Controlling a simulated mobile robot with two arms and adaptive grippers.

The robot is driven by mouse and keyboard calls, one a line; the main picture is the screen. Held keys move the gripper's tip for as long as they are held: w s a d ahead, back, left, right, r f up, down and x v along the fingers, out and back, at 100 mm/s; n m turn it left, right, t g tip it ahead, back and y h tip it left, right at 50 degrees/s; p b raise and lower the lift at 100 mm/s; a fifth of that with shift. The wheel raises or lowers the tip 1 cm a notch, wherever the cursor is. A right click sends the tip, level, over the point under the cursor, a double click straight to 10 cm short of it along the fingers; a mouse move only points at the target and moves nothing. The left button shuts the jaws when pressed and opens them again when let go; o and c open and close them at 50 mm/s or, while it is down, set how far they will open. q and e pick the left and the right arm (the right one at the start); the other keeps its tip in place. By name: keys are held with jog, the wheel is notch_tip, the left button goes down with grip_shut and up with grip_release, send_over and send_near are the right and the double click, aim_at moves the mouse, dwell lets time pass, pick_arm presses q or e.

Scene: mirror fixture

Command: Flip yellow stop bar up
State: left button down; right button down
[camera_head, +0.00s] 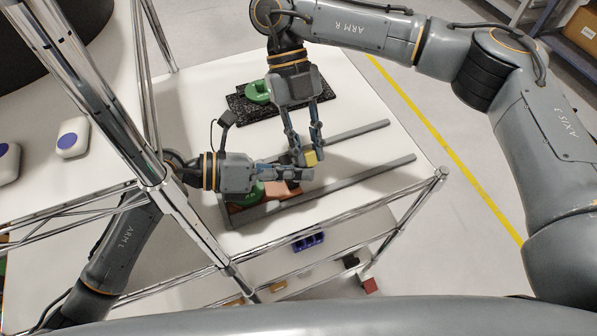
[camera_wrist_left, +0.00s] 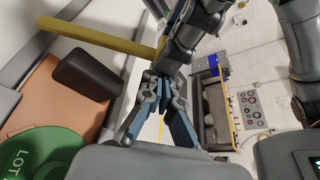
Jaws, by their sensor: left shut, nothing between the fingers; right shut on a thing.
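The yellow stop bar (camera_wrist_left: 100,36) shows as a long bar across the upper left of the left wrist view. Only a short yellow piece of it shows in the head view (camera_head: 311,159), at the right gripper's tips. My right gripper (camera_head: 304,157) reaches down from the top and is shut on the bar. My left gripper (camera_head: 304,174) comes in from the left, shut and empty, just below the right gripper's tips. In the left wrist view its fingers (camera_wrist_left: 164,88) meet beside the bar. The bar's far end is hidden in the head view.
A copper-coloured plate (camera_wrist_left: 35,88), a dark block (camera_wrist_left: 85,75) and a green disc (camera_wrist_left: 35,155) lie by my left gripper. Two grey rails (camera_head: 375,174) cross the white table. A green part (camera_head: 258,92) sits on a black mat (camera_head: 238,110). A chrome post (camera_head: 100,105) stands left.

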pick_arm(q)
jog(key=shift+w+r+t, duration=0.3)
jog(key=shift+w+r, duration=0.15)
jog(key=shift+r, duration=0.15)
pick_arm(e)
jog(key=shift+s+d+f, duration=0.1)
jog(key=shift+s+f, duration=0.1)
jog(key=shift+f, duration=0.05)
pick_arm(q)
jog(key=shift+a, duration=0.1)
pick_arm(e)
jog(key=c, duration=1.2)
grip_release()
jog(key=shift+f, duration=0.1)
pick_arm(q)
jog(key=shift+a, duration=0.1)
jog(key=shift+s+f, duration=0.1)
jog(key=shift+f, duration=0.15)
